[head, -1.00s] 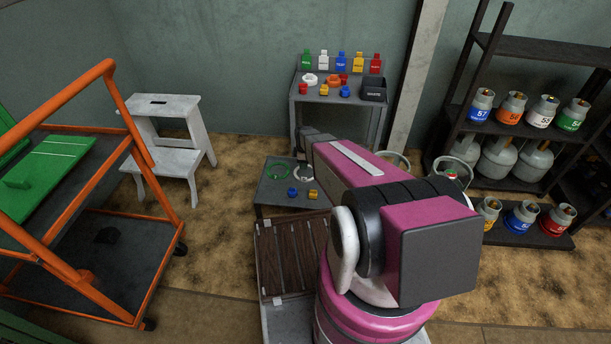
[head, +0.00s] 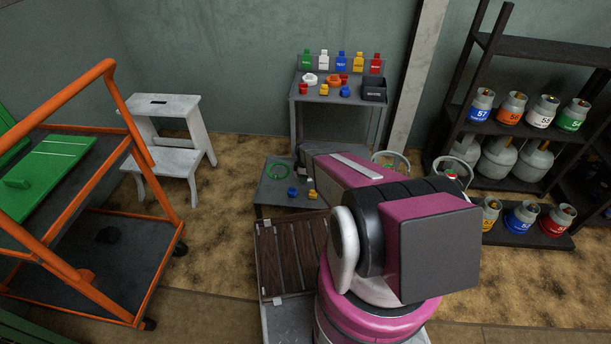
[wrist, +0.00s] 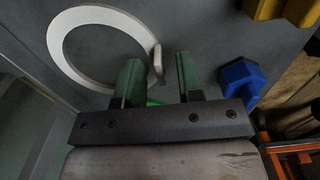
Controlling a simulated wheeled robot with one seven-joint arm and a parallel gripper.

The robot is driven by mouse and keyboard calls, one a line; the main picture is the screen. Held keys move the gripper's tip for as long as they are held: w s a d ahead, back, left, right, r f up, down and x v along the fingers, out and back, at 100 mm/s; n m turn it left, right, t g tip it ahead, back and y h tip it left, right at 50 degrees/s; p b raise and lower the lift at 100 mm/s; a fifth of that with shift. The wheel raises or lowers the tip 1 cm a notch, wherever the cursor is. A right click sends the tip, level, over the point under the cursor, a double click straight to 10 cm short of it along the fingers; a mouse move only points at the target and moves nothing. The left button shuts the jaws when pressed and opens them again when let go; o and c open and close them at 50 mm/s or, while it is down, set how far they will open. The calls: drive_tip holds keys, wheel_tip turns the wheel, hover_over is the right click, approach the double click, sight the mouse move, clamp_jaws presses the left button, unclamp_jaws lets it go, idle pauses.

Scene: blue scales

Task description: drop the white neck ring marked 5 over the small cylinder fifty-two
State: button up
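A white ring (wrist: 68,42) lies flat on the low grey stand (head: 267,198) in the wrist view; its small upright tab (wrist: 158,63) stands between my fingertips. No number on it is readable. My gripper (wrist: 159,72) is open, with green fingers either side of the tab and a gap showing. In the head view my arm hides the gripper and this ring. Small cylinders stand on the dark rack: blue marked 57 (head: 481,105), orange (head: 511,106), white (head: 543,111) and green (head: 574,115) above; yellow (head: 489,213), blue (head: 522,217) and red (head: 556,219) below. I cannot make out 52.
An orange trolley (head: 88,278) and white step stool (head: 171,160) are left.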

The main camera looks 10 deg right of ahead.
clamp_jaws()
drive_tip(key=shift+r, duration=0.1)
drive_tip(key=shift+r, duration=1.9)
